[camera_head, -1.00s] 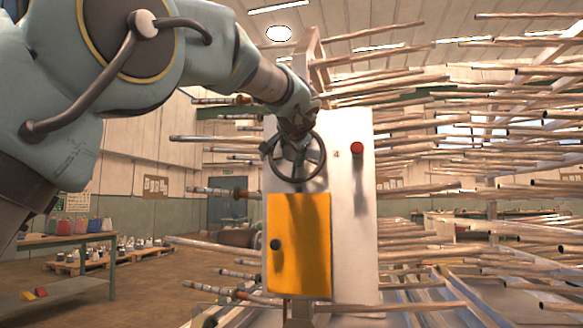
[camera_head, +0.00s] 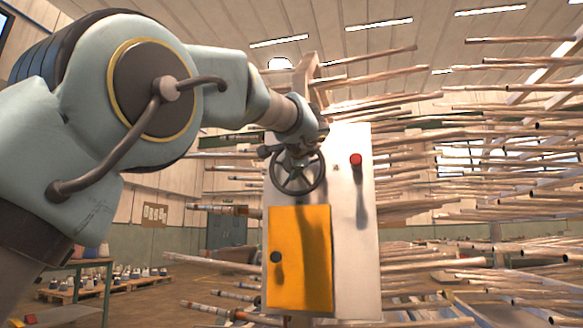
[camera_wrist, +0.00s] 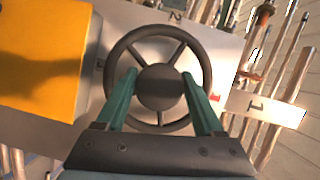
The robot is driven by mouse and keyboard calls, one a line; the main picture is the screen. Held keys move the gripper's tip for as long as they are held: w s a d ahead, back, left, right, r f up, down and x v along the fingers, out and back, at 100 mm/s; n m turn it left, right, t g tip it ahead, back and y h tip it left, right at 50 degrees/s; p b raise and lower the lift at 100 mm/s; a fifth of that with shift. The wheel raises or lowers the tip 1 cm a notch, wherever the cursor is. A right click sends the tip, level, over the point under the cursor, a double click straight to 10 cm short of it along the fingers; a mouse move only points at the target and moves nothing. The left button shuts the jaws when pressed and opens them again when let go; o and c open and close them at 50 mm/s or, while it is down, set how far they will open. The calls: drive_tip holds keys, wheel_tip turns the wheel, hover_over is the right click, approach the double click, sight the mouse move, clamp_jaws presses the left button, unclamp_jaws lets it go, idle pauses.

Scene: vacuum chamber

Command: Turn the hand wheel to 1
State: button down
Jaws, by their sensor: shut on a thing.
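The dark hand wheel (camera_head: 298,190) is mounted high on a pale metal panel (camera_head: 352,235). In the wrist view the wheel (camera_wrist: 158,31) faces me, with several spokes and a round hub. My gripper (camera_wrist: 159,75) has its two green fingers on either side of the hub, inside the rim, and is shut on the wheel. In the head view my gripper (camera_head: 299,146) covers the wheel's upper part. In the wrist view a label "1" (camera_wrist: 256,106) lies right of the wheel, with a red mark (camera_wrist: 216,98) near the rim. A label "2" (camera_wrist: 175,16) sits above the wheel.
A yellow door (camera_head: 300,260) with a dark knob is below the wheel. A red button (camera_head: 356,160) is on the panel's right. Many long rods (camera_head: 480,190) stick out behind and right of the panel. A pallet (camera_head: 100,288) with containers stands at the left.

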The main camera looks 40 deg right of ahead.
unclamp_jaws()
idle(0.3)
drive_tip(key=b+v, duration=0.3)
drive_tip(key=v, duration=0.7)
drive_tip(key=shift+s+a, duration=0.2)
drive_tip(key=shift+s, duration=0.15)
drive_tip(key=shift+f, duration=0.1)
